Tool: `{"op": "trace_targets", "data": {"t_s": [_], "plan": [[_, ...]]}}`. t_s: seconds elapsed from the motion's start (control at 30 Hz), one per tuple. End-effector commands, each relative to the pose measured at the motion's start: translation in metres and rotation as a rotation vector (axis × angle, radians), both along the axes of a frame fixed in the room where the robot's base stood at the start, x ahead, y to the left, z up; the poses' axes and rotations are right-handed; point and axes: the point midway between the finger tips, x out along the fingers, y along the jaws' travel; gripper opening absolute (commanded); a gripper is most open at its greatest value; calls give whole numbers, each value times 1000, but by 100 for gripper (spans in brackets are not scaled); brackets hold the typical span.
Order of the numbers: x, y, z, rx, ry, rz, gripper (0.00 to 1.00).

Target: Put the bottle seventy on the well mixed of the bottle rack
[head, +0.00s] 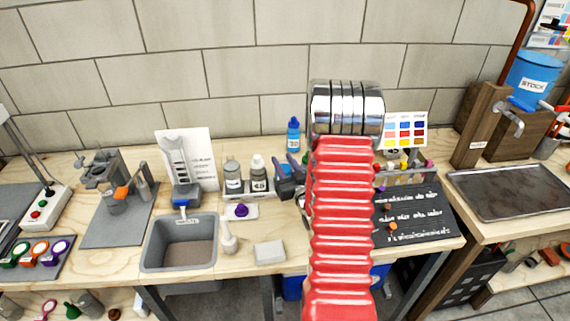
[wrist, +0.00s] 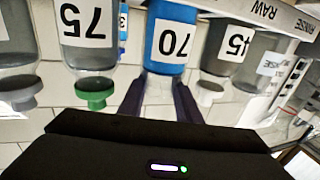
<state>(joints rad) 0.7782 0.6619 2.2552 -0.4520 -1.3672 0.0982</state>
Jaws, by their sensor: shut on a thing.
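The blue bottle seventy (wrist: 167,42) shows upside down in the wrist view, with its 70 label facing me. My gripper (wrist: 160,92) is shut on its narrow end, and the fingers cover its cap. In the head view my gripper (head: 292,172) is at the rack, and I cannot make out the bottle there. The bottle rack (wrist: 290,14) has a RAW label on its edge, and a RINSE label shows beside it. I cannot read a well mixed label. Whether the bottle's base touches the rack is out of view.
Bottle 75 (wrist: 88,30) with a green cap and bottle 45 (wrist: 230,45) flank the held bottle closely. Another blue bottle (head: 293,138) stands behind. A sink (head: 180,243) lies left, and a black board (head: 415,213) lies right. My red arm blocks the middle.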

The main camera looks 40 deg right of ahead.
Motion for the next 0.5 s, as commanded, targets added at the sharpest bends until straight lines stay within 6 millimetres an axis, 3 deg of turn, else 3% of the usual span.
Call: {"op": "trace_targets", "data": {"t_s": [0.5], "plan": [[0, 0, -9, -2, -3, 0, 0]]}}
